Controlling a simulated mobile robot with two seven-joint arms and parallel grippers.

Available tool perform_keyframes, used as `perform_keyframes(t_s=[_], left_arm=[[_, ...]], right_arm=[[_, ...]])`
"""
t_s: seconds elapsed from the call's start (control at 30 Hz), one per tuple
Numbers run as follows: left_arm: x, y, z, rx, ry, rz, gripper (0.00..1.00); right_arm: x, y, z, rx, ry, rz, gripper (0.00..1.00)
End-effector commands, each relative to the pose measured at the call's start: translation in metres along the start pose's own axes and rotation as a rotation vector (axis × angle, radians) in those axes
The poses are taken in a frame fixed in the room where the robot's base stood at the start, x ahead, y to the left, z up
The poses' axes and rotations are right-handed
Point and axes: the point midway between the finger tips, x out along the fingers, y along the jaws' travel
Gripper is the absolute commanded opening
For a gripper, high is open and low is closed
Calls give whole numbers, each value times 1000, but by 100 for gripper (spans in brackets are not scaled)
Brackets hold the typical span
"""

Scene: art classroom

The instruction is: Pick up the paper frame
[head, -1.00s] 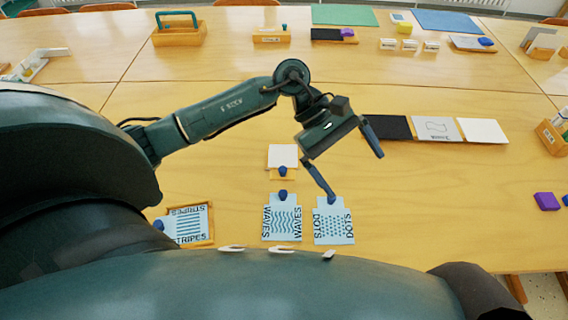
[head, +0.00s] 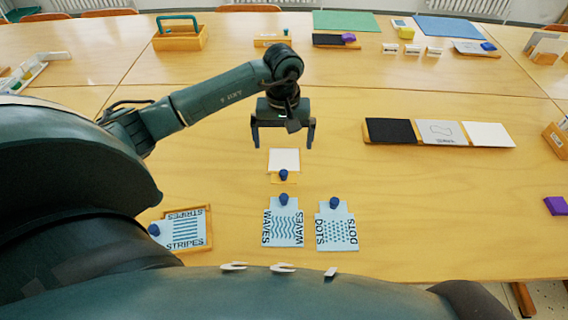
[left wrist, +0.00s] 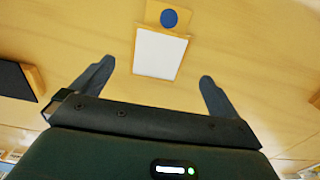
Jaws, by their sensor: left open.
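The paper frame (head: 284,160) lies on the table in front of me, a small wooden holder with a white sheet and a blue knob at its near end. It also shows in the left wrist view (left wrist: 160,52), with its sheet between the fingers in the picture. My left gripper (head: 283,143) is open and empty, pointing down with one finger to each side, just beyond the frame in the head view. I see no contact with it. My right gripper is not in view.
Stripes (head: 186,229), waves (head: 284,222) and dots (head: 336,228) cards with blue knobs lie near my front edge. A wooden strip with black, grey and white panels (head: 440,132) lies to the right. A purple block (head: 556,205) sits far right. Bare table surrounds the frame's sides.

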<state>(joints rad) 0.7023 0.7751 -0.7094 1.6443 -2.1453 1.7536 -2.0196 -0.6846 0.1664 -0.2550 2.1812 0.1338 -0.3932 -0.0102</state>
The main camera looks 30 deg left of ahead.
Motion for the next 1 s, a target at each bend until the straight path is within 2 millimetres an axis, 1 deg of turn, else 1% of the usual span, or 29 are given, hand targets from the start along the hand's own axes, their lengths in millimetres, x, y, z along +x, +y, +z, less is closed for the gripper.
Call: perform_keyframes(t_s=[0.23, 0.3, 0.4, 1.0], left_arm=[[36, 2, 2, -2, -6, -1, 100], [44, 2, 1, -1, -3, 1, 100], [50, 2, 1, -2, -2, 0, 100], [53, 2, 0, 0, 1, 0, 100]], right_arm=[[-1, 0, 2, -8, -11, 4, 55], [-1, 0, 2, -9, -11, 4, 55], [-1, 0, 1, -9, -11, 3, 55], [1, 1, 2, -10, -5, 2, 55]])
